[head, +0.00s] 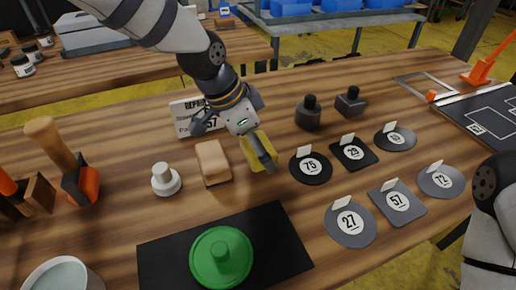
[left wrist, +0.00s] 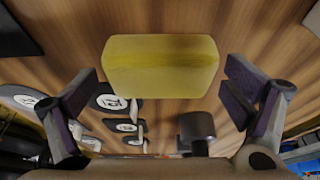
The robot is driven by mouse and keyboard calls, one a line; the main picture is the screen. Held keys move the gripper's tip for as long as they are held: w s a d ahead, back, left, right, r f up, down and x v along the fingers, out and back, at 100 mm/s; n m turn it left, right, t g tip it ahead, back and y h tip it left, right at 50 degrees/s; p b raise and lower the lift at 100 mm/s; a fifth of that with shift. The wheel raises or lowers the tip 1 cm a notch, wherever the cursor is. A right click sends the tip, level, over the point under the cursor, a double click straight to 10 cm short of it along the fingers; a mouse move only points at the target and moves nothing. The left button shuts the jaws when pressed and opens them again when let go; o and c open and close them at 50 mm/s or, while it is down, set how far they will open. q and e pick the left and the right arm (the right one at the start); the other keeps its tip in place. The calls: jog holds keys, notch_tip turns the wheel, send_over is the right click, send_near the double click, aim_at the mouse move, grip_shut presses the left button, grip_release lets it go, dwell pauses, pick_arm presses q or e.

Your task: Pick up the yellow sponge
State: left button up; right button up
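The yellow sponge (head: 264,143) lies on the wooden table, partly hidden behind my left gripper in the head view. My left gripper (head: 235,140) is above and beside it, pointing down at the table. In the left wrist view the sponge (left wrist: 161,66) is a whole yellow block ahead of the gripper. The two fingers of my left gripper (left wrist: 162,90) stand wide apart, one on either side of the sponge's width, with a gap on each side. Nothing is held. Part of my right arm shows at the right edge of the head view; its gripper is out of view.
A tan block (head: 212,162) and a white knobbed piece (head: 166,180) stand left of the sponge. Several numbered dark patches, including one marked 75 (head: 310,169), lie to the right. A green lidded disc (head: 221,257) sits on a black mat (head: 285,240) in front.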

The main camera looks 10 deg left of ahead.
pick_arm(q)
jog(key=c, duration=0.6)
jog(key=shift+c, duration=0.2)
jog(key=shift+r, duration=0.1)
notch_tip(320, 180, up, 2)
jog(key=shift+w+r, duration=0.1)
jog(key=shift+r, duration=0.1)
jog(key=s+a+r+p, duration=0.3)
jog(key=s+a+r, duration=0.3)
jog(key=s+r, duration=0.4)
jog(key=s, duration=0.2)
jog(key=shift+s+r, duration=0.2)
jog(key=shift+s, duration=0.15)
pick_arm(e)
jog(key=w+r+t, duration=0.2)
jog(key=w+r, duration=0.2)
jog(key=shift+w+r, duration=0.15)
jog(key=shift+w, duration=0.15)
